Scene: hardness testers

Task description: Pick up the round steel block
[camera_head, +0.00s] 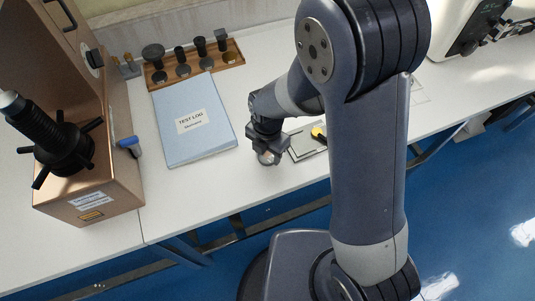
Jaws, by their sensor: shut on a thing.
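My gripper (266,152) is at the front part of the white table, just right of the blue test log. It is shut on the round steel block (267,158), a small grey disc whose lower part shows beneath the fingers. The fingers hide part of the block. I cannot tell whether the block touches the tabletop or is lifted a little.
The test log (185,145) lies left of my gripper. A wooden tray (231,58) of dark anvils is behind it. A copper-coloured tester (125,190) stands at the left, with a blue-capped thing (131,145) beside it. A grey pad (302,152) lies right.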

